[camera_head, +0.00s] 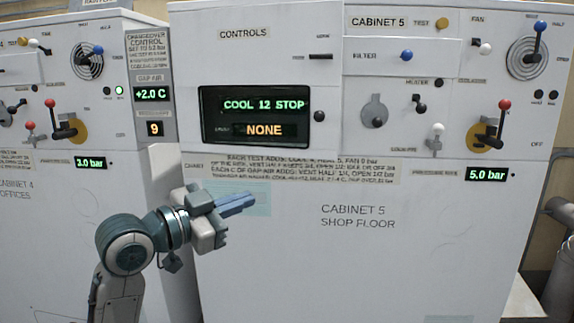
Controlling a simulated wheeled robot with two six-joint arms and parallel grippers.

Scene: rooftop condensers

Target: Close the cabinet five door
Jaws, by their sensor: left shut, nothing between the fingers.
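Cabinet 5 (430,260) is a large white unit filling the middle and right, with "CABINET 5 SHOP FLOOR" on its lower front. Its front looks flat; I cannot tell which panel is the door or whether one stands ajar. My left gripper (250,201) is shut and empty, its blue-grey fingers pointing right in front of the lower front, left of the lettering. I cannot tell whether they touch the surface. My right gripper is out of view.
The controls display (255,117) reads "COOL 12 STOP" and "NONE". Knobs and levers, including a red-tipped lever (502,106), stick out at upper right. Cabinet 4 (40,215) stands left. Grey pipes (560,255) stand at the right edge.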

